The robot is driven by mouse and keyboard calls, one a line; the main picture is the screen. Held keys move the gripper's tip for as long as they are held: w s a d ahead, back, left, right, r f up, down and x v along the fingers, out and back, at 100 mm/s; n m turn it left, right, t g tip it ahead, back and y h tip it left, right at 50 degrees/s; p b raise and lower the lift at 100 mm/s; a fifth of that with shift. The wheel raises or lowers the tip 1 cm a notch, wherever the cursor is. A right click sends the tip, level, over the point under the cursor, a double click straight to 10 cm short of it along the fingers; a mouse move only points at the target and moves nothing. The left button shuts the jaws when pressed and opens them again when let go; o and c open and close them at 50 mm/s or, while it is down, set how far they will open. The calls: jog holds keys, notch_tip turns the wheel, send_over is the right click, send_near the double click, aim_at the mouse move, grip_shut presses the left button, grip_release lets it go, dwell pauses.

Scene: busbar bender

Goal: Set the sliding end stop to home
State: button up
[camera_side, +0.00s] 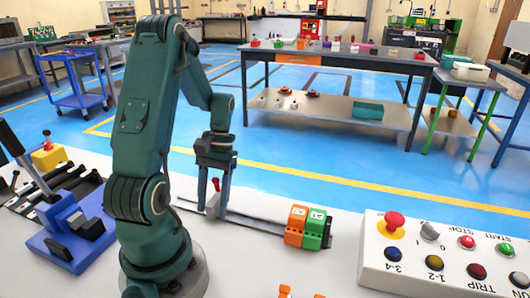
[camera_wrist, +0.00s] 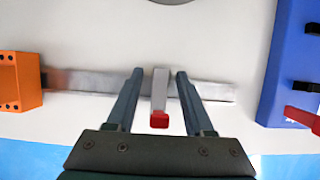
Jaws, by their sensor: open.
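The sliding end stop is a grey upright piece with a red tip (camera_wrist: 159,120), on a flat metal rail (camera_wrist: 90,82). In the side view its red tip (camera_side: 216,184) shows just under my gripper (camera_side: 214,187). In the wrist view my gripper (camera_wrist: 160,74) is open, with one finger on each side of the stop. Gaps show between the fingers and the stop, so it is not clasped. The stop stands between the rail's two ends, nearer the end by the blue bender. I cannot make out any home mark.
An orange block (camera_side: 297,225) and a green block (camera_side: 315,230) sit at the rail's right end. A white control box (camera_side: 400,265) with buttons stands further right. A blue bender (camera_side: 70,235) with a lever is at left.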

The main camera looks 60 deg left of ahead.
grip_shut()
dwell(1.5)
